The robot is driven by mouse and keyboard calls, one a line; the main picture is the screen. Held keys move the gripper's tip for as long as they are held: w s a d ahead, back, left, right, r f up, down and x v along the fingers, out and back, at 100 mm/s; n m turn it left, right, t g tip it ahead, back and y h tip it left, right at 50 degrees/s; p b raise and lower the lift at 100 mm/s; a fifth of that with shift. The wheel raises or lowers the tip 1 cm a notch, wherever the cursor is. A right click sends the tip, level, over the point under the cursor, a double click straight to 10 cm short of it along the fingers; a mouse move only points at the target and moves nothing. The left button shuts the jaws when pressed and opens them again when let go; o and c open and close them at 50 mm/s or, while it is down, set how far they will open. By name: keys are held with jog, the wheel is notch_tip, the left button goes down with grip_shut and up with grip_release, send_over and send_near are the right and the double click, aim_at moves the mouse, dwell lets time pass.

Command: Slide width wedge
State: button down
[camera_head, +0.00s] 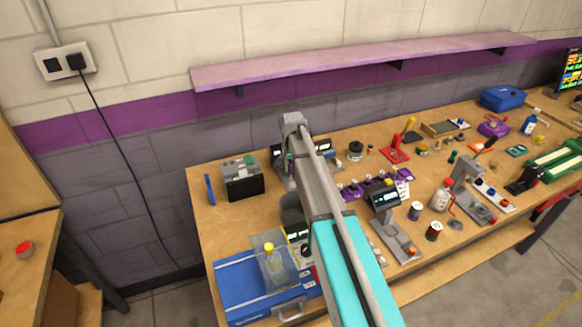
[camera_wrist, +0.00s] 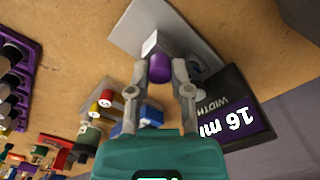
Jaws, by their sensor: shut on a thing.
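In the wrist view my gripper (camera_wrist: 160,72) is shut on a purple knob (camera_wrist: 160,68), with one fingertip on each side of it. A small white block (camera_wrist: 151,43) sits right beside the knob, over a grey base plate (camera_wrist: 195,38). I take the knob to be on the width wedge, but its body is mostly hidden. A dark display (camera_wrist: 236,112) next to it reads "WIDTH" and "16 mm", upside down. In the head view my arm covers most of this station; part of a dark display (camera_head: 323,145) shows beside it, and my fingertips are hidden.
A dark box (camera_head: 242,182) and a thin blue piece (camera_head: 209,189) stand left of the station. A purple shelf (camera_head: 360,60) runs above. The bench right of my arm is crowded.

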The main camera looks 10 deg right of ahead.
jog(key=shift+s+d, duration=0.2)
jog(key=shift+s, duration=0.9)
jog(key=c, duration=0.5)
grip_release()
jog(key=shift+c, duration=0.2)
jog(key=shift+w, duration=0.15)
